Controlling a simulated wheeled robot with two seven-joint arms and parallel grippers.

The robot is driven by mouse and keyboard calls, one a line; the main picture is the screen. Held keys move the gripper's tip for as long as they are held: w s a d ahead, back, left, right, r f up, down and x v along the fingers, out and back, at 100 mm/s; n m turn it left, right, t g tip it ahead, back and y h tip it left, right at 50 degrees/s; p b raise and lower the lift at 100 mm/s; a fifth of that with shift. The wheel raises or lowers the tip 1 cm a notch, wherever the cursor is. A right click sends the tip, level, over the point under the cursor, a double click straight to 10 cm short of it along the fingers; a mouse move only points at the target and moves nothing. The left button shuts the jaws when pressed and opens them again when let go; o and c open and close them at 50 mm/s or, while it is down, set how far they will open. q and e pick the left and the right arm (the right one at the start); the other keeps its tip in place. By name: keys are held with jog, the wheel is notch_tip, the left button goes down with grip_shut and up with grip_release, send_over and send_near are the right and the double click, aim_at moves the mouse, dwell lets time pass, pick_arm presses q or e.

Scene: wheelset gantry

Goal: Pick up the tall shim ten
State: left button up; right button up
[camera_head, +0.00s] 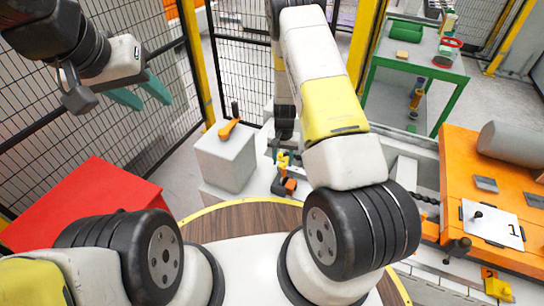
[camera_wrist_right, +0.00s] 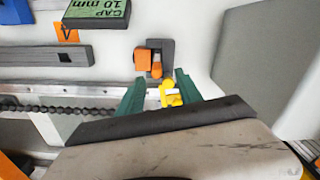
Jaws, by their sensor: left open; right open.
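No piece is clearly marked as the tall shim ten. A green-topped dark block labelled "CAP 10 mm" (camera_wrist_right: 97,10) lies at the top of the right wrist view. A small yellow piece (camera_wrist_right: 170,97) stands between the fingers of my right gripper (camera_wrist_right: 158,88), closer to the right finger; contact cannot be told. It also shows in the head view (camera_head: 283,160). Just beyond it is an orange block (camera_wrist_right: 142,60) on a dark holder (camera_wrist_right: 167,58). My right gripper is open, largely hidden behind its arm in the head view. My left gripper (camera_head: 142,95) is open and empty at upper left.
A grey box (camera_head: 225,160) with an orange tool (camera_head: 229,129) stands left of the right gripper. A red surface (camera_head: 90,205) is at left. An orange table (camera_head: 470,200) with a grey cylinder is at right. A green-framed table (camera_head: 435,60) stands behind. A dark chain (camera_wrist_right: 50,109) runs beside the fingers.

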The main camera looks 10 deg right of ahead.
aim_at(284, 168)
jog(key=f, duration=0.6)
jog(key=shift+s+d+f, duration=0.15)
jog(key=shift+d+f, duration=0.1)
jog(key=shift+f, duration=0.05)
grip_shut()
dwell(1.1)
